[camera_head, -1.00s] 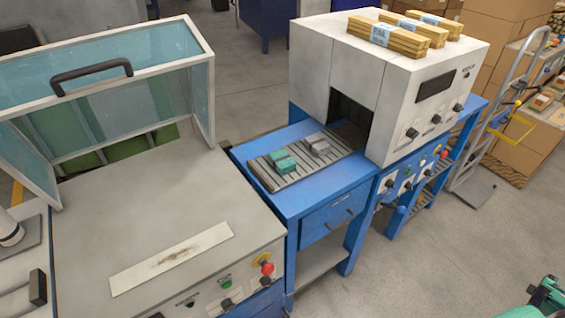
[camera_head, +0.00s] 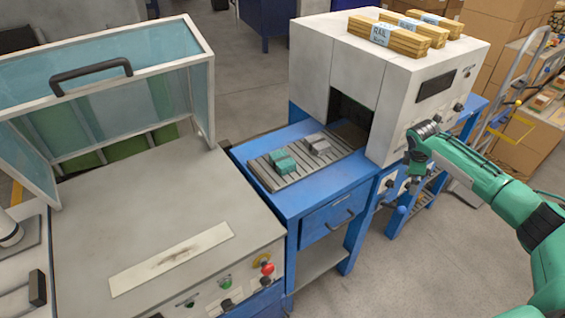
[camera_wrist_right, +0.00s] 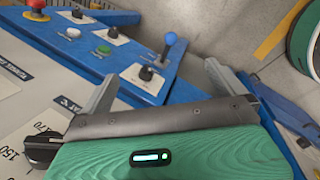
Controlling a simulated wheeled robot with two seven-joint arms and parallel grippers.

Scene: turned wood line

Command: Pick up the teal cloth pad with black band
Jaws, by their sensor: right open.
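A teal cloth pad (camera_head: 282,161) lies on the slatted conveyor bed of the blue table, in front of the machine's opening. It looks like two teal blocks side by side; a black band is too small to make out. My right gripper (camera_wrist_right: 160,85) is open and empty, with its two grey fingers spread in the right wrist view. In the head view my right arm (camera_head: 490,180) reaches in from the right, its hand by the machine's front right corner, well to the right of the pad. My left gripper is out of view.
Grey pads (camera_head: 316,144) lie just right of the teal pad. The white machine (camera_head: 330,65) stands behind, with bundled wood strips (camera_head: 385,38) on top. Its blue panel with knobs (camera_wrist_right: 112,32) is below my right gripper. A lidded workstation (camera_head: 150,220) stands at left.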

